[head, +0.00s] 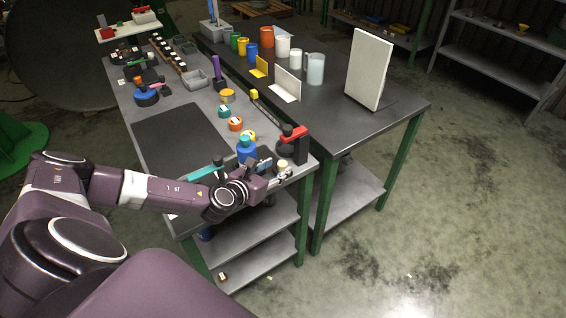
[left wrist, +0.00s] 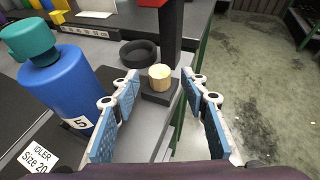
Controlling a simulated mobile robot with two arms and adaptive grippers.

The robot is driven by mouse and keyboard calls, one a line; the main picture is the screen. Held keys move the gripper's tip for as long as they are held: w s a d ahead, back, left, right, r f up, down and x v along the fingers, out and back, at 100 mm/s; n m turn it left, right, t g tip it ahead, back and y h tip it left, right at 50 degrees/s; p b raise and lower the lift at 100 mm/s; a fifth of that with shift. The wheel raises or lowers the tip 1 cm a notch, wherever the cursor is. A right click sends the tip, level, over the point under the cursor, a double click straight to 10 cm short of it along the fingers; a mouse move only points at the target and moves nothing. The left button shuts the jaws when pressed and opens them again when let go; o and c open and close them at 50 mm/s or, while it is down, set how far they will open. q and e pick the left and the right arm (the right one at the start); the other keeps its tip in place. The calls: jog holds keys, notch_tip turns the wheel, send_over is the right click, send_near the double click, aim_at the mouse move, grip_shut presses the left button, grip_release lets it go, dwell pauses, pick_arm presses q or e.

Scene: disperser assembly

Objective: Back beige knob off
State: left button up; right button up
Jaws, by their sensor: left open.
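The beige knob (head: 283,163) is a short upright cylinder near the table's front right corner. In the left wrist view the beige knob (left wrist: 159,77) sits on a small dark block (left wrist: 160,93) at the foot of a dark post. My left gripper (head: 279,177) is open. In the left wrist view its two blue-padded fingers (left wrist: 164,88) stand apart, one on each side of the knob's line, with a visible gap to it. The knob's top and near side show. I do not see my right gripper.
A blue bottle with a teal cap (head: 246,153) stands just left of my left gripper. A black stand with a red top (head: 293,136) rises behind the knob. A black ring (left wrist: 140,52) lies beside the post. The floor to the right is free.

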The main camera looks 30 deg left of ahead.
aim_at(281, 165)
pick_arm(q)
jog(key=shift+x, duration=2.45)
jog(key=shift+c, duration=0.5)
grip_shut()
